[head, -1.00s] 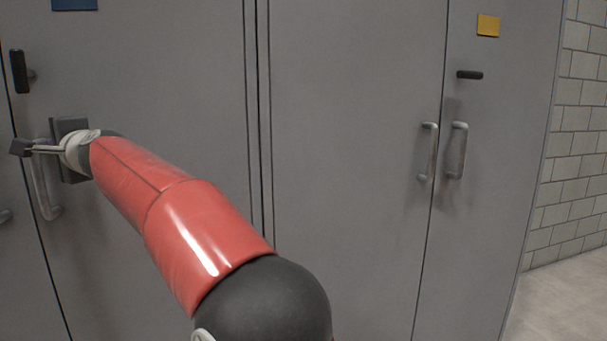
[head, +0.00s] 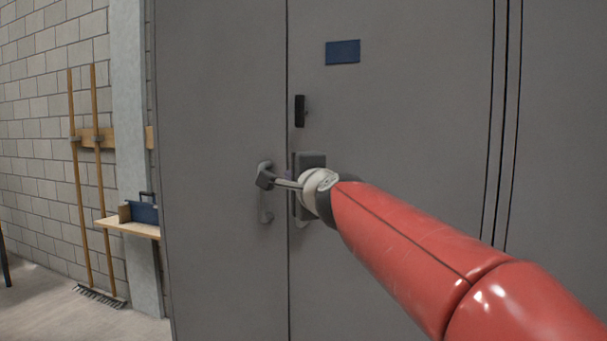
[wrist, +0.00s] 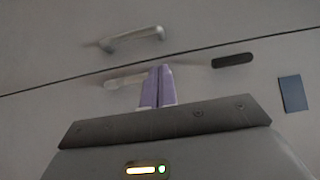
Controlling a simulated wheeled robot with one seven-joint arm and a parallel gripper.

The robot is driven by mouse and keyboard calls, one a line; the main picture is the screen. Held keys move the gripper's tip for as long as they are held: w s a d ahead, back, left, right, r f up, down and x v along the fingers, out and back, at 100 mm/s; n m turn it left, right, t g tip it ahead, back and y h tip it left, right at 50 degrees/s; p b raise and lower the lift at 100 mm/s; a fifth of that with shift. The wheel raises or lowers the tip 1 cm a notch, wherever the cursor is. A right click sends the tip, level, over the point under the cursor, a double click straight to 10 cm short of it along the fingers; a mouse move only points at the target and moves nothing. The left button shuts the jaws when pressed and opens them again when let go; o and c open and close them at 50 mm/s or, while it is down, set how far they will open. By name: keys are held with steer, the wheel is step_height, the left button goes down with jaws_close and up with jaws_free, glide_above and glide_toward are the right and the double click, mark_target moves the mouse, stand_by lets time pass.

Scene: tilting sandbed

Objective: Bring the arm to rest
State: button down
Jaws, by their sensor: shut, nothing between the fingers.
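My gripper shows in the wrist view (wrist: 157,70), its two purple fingers pressed together and empty. Behind them lies a metal pull handle (wrist: 122,83), partly covered by the fingers; whether they touch I cannot tell. In the head view my red arm reaches from the lower right toward a grey cabinet (head: 400,90), its end held in front of the seam between two doors.
A second pull handle (wrist: 135,37) is on the neighbouring door. A black latch (head: 299,111) and a blue plate (head: 342,52) are above my wrist. At left are a wooden shelf (head: 128,228) with a blue toolbox (head: 143,212), long-handled tools (head: 78,180) and open floor.

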steer(key=s+d+f+n+g+h, duration=0.2)
steer(key=s+d+f, duration=0.4)
steer(key=s+f, duration=0.5)
steer(key=s+d+f+n+g+h, duration=0.2)
steer(key=s+d+f+n+g, duration=0.3)
steer(key=s+f, duration=0.6)
steer(key=s+d+f+n+g+h, duration=0.2)
steer(key=s+d+f+n+g, duration=0.2)
steer(key=s+f, duration=0.7)
steer(key=d+f+n, duration=0.1)
steer(key=d+n, duration=0.1)
steer(key=d, duration=0.1)
steer(key=shift+d+f+n+h, duration=0.15)
steer(key=shift+d+n+h, duration=0.15)
steer(key=shift+h, duration=0.1)
steer(key=shift+w, duration=0.1)
